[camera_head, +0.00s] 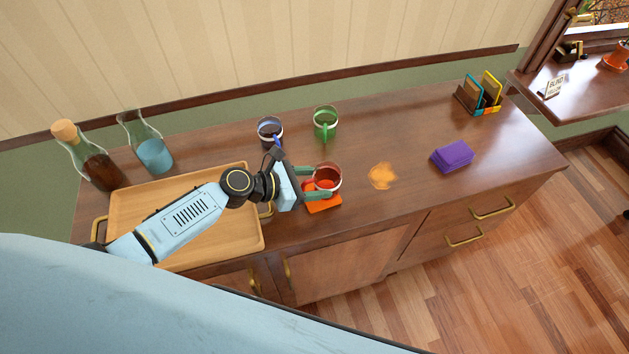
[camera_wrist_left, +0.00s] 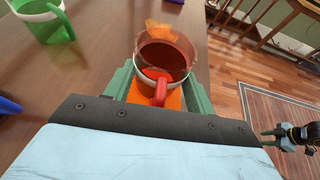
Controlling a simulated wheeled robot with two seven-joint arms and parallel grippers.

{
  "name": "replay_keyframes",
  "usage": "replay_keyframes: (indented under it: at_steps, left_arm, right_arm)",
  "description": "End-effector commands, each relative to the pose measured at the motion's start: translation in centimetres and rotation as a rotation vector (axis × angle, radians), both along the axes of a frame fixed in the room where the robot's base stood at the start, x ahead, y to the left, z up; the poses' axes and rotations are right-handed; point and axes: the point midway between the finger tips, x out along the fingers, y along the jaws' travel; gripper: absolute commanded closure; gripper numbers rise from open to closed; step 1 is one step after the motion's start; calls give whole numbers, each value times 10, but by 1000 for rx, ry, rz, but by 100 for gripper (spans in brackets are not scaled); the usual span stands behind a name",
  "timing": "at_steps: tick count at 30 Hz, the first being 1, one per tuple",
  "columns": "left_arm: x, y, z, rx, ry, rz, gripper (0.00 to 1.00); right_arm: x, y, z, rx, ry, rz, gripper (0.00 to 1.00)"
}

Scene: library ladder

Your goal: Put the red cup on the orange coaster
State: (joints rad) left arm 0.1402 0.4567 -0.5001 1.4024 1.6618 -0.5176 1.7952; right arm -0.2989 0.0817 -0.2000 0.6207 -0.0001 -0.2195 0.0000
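The red cup (camera_head: 328,177), glassy with a white band, is upright at the orange coaster (camera_head: 322,205); I cannot tell whether its base touches the coaster. My left gripper (camera_head: 316,182) has one green finger on each side of the cup and appears closed against it. In the left wrist view, the cup (camera_wrist_left: 165,58) fills the gap between the fingers, its red handle toward the palm. The coaster (camera_wrist_left: 174,100) shows below it, partly hidden. My right gripper (camera_wrist_left: 270,138) shows small at the right of the wrist view, its fingers apart and empty.
A wooden tray (camera_head: 255,235) lies under my left arm. Blue (camera_head: 270,130) and green (camera_head: 326,123) mugs stand behind. Bottles (camera_head: 88,160) are at the left. An orange patch (camera_head: 382,176), purple stack (camera_head: 452,156) and organizer (camera_head: 480,95) are to the right.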

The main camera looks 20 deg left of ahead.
Motion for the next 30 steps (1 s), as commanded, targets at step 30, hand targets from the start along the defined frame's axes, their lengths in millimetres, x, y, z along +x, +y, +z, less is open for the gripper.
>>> replay_keyframes:
  at_steps: [30]
  left_arm:
    - [-55,66,39,3,2,-1,24]
  right_arm:
    - [-1,2,10,3,3,-2,64]
